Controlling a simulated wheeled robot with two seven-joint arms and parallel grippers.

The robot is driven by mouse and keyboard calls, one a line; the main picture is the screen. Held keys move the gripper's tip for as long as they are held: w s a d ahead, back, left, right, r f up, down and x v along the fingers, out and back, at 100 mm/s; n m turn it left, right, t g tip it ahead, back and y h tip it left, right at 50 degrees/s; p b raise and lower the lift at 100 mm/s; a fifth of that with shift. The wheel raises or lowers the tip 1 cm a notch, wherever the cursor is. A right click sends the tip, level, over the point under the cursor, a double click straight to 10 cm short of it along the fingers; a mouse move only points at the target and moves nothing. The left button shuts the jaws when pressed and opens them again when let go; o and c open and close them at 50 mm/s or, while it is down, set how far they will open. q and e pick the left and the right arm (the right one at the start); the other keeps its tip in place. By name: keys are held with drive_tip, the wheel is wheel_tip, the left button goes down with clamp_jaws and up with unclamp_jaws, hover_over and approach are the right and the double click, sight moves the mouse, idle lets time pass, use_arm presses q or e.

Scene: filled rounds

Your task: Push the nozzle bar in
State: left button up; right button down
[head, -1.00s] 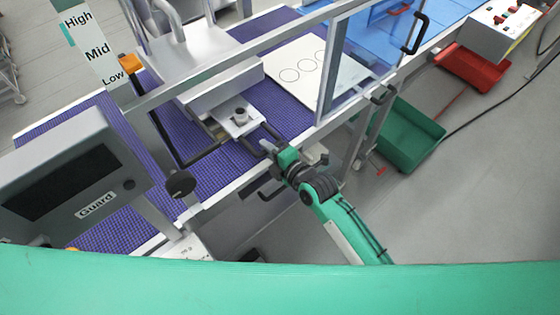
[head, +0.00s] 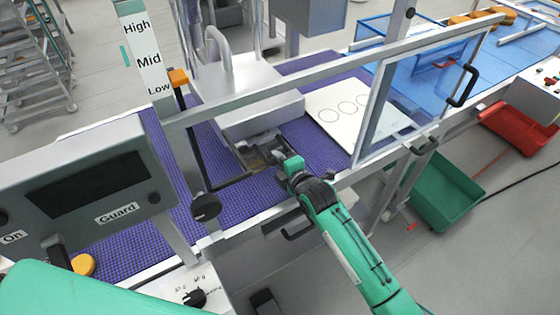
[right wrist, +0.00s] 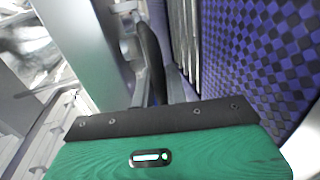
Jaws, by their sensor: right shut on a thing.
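The nozzle bar (head: 264,147) is a grey metal piece at the front of the grey filling machine (head: 246,98), low over the purple belt. My right gripper (head: 284,161) is at this near end, shut on the bar's handle, which the gripper mostly hides in the head view. My left gripper is not in view.
A clear guard door (head: 415,95) in a grey frame stands open at right. A white plate with circles (head: 350,112) lies on the belt (head: 125,235). A black knob (head: 206,207) and the Guard panel (head: 90,180) are at left. Green (head: 445,195) and red bins sit at right.

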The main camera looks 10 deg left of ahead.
drive_tip(key=shift+r, duration=0.15)
drive_tip(key=c, duration=1.5)
unclamp_jaws()
drive_tip(key=shift+w+a, duration=0.1)
drive_tip(key=shift+c, duration=0.2)
drive_tip(key=shift+o, duration=0.3)
drive_tip(key=shift+w+a+f, duration=0.15)
drive_tip(key=shift+f, duration=0.05)
drive_tip(key=b+v, duration=0.3)
drive_tip(key=v, duration=1.1)
drive_tip(key=shift+w, duration=0.1)
